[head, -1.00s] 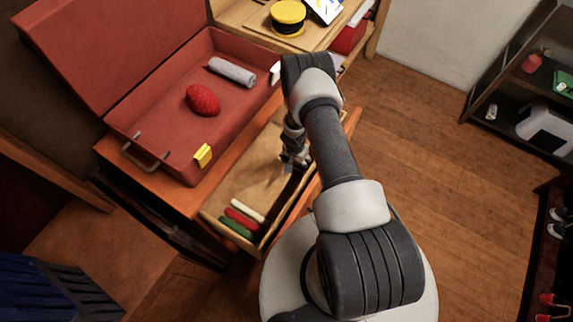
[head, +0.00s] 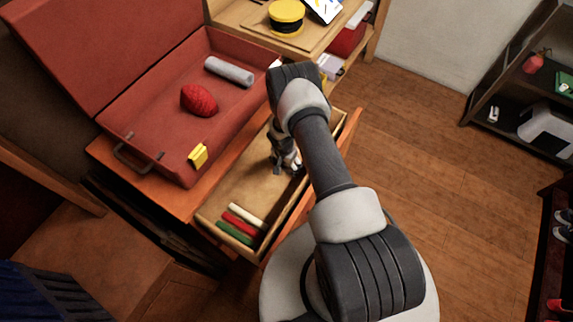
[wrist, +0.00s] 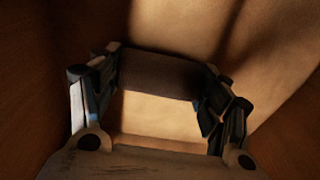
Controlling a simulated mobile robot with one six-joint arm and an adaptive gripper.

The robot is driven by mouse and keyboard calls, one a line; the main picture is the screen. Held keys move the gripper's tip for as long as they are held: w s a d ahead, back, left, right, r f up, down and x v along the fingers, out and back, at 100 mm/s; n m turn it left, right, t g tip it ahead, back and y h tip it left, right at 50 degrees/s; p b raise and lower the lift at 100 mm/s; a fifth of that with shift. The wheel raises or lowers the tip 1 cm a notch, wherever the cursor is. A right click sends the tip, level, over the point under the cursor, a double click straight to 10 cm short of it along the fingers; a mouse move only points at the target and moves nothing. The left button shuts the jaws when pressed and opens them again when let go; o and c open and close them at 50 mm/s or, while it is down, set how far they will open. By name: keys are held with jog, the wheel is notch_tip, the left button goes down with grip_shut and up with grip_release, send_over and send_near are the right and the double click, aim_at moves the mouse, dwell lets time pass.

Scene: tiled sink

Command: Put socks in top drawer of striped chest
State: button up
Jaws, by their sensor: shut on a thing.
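A dark brown rolled thing (wrist: 160,75), perhaps the socks, spans the gap between the fingers of my gripper (wrist: 160,100) in the wrist view. My gripper is shut on it. In the head view my gripper (head: 287,168) is low over the far part of an open drawer (head: 240,190), within its walls. The held thing is hidden there, and I cannot tell whether it touches the drawer floor. The drawer is pulled out of an orange-brown chest (head: 112,158); no stripes show clearly. White, red and green sticks or rolls (head: 240,220) lie at the drawer's near end.
An open red case (head: 150,120) stands on the chest, holding a red lump (head: 199,100), a grey roll (head: 229,71) and a yellow piece (head: 198,155). A shelf with a yellow tin (head: 287,16) is behind. A dark rack (head: 520,95) stands right. Floor between is clear.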

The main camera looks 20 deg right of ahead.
aim_at(284, 167)
jog(key=shift+f, duration=0.15)
jog(key=o, duration=1)
jog(key=shift+o, duration=0.2)
notch_tip(284, 167, up, 12)
jog(key=a+p, duration=0.1)
jog(key=p, duration=0.3)
jog(key=shift+s, duration=0.45)
jog(key=shift+a, duration=0.15)
